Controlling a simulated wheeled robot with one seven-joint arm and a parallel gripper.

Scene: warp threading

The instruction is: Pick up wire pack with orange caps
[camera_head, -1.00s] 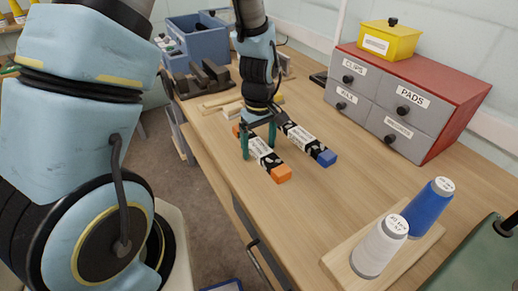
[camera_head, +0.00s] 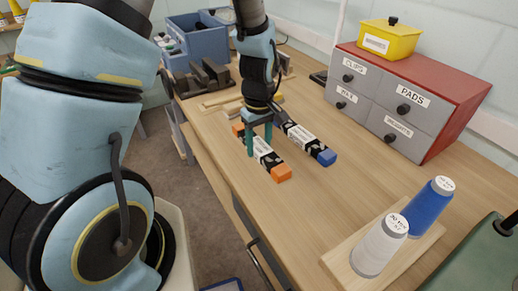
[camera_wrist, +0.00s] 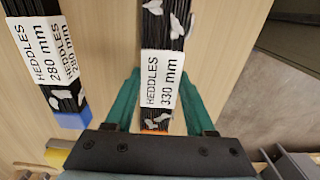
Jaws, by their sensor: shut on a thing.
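The wire pack with orange caps (camera_head: 266,155) lies on the wooden bench in the head view. In the wrist view its white label (camera_wrist: 160,78) reads "HEDDLES 330 mm", and an orange cap shows at the gripper's base. My gripper (camera_head: 260,147) stands over the middle of this pack, its green fingers down on either side and shut on it. The gripper also shows in the wrist view (camera_wrist: 160,98). The pack appears to rest on the bench still. A second pack with blue caps (camera_head: 307,142) lies beside it to the right, labelled "HEDDLES 280 mm" in the wrist view (camera_wrist: 48,62).
A grey drawer cabinet (camera_head: 440,117) with a red top stands at the back right, a yellow box (camera_head: 389,41) on it. White (camera_head: 379,246) and blue (camera_head: 428,208) spools stand on a wooden base. A blue-grey bin (camera_head: 200,40) is at the far end.

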